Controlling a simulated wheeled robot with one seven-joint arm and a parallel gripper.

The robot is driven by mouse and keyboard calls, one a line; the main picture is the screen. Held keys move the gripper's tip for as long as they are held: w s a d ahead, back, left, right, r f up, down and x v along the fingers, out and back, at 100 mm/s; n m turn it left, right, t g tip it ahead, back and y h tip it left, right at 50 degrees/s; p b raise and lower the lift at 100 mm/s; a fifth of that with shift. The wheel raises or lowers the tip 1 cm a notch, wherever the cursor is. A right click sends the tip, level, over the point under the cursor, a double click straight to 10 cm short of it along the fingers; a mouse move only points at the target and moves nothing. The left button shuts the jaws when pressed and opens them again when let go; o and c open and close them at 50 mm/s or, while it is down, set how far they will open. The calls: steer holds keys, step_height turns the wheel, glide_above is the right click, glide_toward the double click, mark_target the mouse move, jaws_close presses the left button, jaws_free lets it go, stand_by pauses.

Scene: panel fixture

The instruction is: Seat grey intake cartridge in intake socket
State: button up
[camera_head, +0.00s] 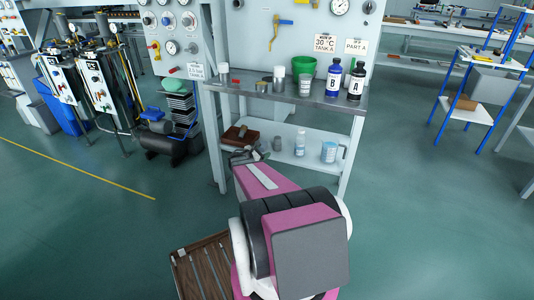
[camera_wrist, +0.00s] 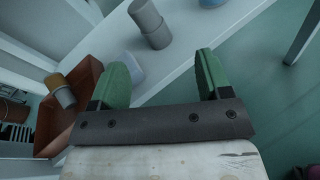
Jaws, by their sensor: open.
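A plain grey cylinder, which looks like the grey intake cartridge (camera_wrist: 151,24), stands on the white lower shelf in the wrist view. It also shows in the head view (camera_head: 277,144), just right of my gripper. My gripper (camera_wrist: 162,64) has two green fingers spread apart with nothing between them. In the wrist view the cylinder is beyond the fingertips and apart from them. In the head view my gripper (camera_head: 243,156) is at the shelf's left part, small and partly hidden by my arm. I cannot make out the intake socket in either view.
A brown tray (camera_wrist: 85,77) left of my fingers holds a grey cylinder with an orange-tan end (camera_wrist: 60,90).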

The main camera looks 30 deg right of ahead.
mark_target(277, 141)
steer(key=w+d+n, duration=0.1)
steer(key=w+d, duration=0.1)
steer(key=d, duration=0.2)
steer(key=w+d+f+n+t, duration=0.1)
steer(key=w+d+n, duration=0.1)
steer(key=d, duration=0.2)
steer(key=w+d+n+t+h, duration=0.1)
steer(key=w+d, duration=0.1)
steer(key=d, duration=0.2)
steer(key=shift+d+f, duration=0.15)
steer(key=shift+d, duration=0.1)
steer(key=c, duration=1.1)
